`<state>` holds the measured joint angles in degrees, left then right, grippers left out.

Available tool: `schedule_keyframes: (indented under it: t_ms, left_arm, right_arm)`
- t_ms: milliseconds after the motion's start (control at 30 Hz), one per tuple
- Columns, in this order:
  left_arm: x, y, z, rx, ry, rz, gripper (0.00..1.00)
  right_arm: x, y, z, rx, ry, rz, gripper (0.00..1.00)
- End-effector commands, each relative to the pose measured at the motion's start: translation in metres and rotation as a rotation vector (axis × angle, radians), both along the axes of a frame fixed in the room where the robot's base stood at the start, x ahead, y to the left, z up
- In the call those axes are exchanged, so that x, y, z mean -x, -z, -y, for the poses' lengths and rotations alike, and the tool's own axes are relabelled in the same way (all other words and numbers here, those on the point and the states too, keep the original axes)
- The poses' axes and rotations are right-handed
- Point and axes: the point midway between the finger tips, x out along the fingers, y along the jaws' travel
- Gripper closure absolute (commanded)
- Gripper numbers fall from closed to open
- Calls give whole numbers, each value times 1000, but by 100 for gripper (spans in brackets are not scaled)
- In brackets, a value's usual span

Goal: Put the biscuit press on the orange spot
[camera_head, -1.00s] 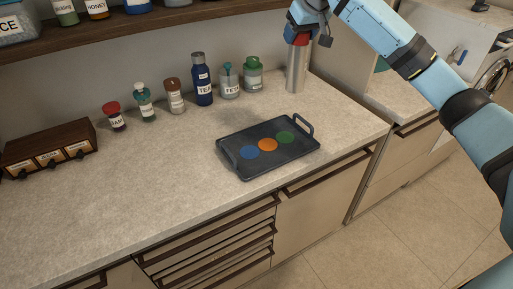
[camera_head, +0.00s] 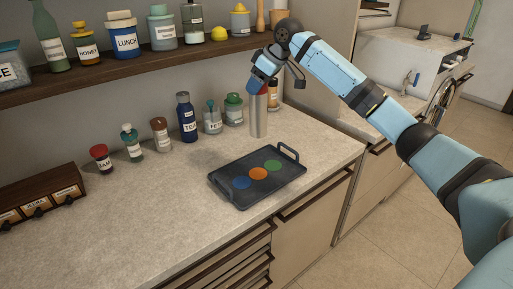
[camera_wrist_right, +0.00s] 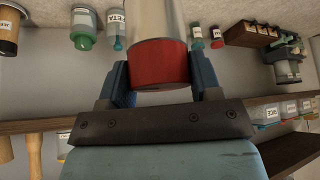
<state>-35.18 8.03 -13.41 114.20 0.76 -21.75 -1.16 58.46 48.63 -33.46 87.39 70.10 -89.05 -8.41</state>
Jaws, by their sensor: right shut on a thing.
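The biscuit press is a tall silver cylinder (camera_head: 258,116) with a red top, upright at the back of the counter, behind the tray. My right gripper (camera_head: 262,84) is shut on its red top, which shows between the two fingers in the right wrist view (camera_wrist_right: 160,64). I cannot tell whether its base touches the counter. The orange spot (camera_head: 258,174) is the middle one on a dark tray (camera_head: 231,198), between a blue spot (camera_head: 241,182) and a green spot (camera_head: 272,166). All three spots are bare. My left gripper is not in view.
Several labelled jars and bottles, including a blue TEA bottle (camera_head: 187,118), line the wall left of the press. An amber jar (camera_head: 273,95) stands close behind it. A loaded shelf (camera_head: 130,62) hangs above. The counter left of the tray is clear.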

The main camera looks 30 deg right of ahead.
Motion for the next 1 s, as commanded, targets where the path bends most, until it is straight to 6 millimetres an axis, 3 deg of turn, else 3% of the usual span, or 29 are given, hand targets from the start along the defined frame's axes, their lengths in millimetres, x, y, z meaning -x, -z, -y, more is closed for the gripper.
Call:
schedule_keyframes:
  t_ms: [200, 400, 1000]
  left_arm:
    - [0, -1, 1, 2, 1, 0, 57]
    - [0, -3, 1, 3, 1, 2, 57]
    - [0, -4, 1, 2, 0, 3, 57]
  right_arm:
    - [1, 59, 0, -1, 0, -3, 100]
    - [0, 102, 0, 0, 2, 0, 100]
    - [0, 163, 0, -1, 1, 2, 100]
